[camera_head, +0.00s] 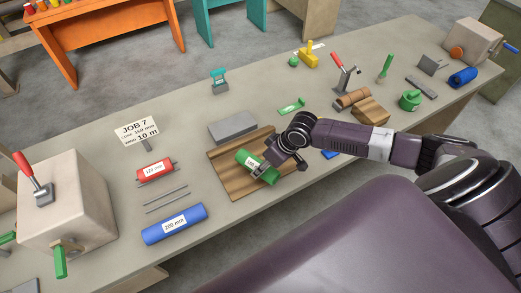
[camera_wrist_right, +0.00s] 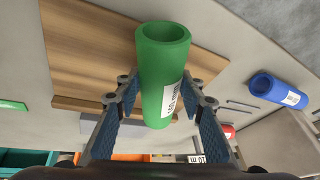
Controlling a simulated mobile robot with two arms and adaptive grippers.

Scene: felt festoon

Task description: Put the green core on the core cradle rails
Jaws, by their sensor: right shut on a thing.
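The green core (camera_head: 257,166), a hollow tube with a white label, is between the fingers of my right gripper (camera_head: 274,168). In the right wrist view the core (camera_wrist_right: 160,60) sits between the two fingers of the gripper (camera_wrist_right: 163,115), its open end showing. It is over the brown wooden board; I cannot tell whether it touches the board. The core cradle rails (camera_head: 166,199) appear as two thin grey rods, bare, left of the board. They lie between the red core (camera_head: 155,170) and the blue core (camera_head: 174,224). My left gripper is not in view.
The wooden board (camera_head: 228,186) has a grey slab (camera_head: 233,127) behind it. A JOB 7 sign (camera_head: 137,130) stands behind the red core. A beige block with a red-handled lever (camera_head: 65,210) stands at the left. Wooden pieces (camera_head: 370,110) and small tools lie to the right.

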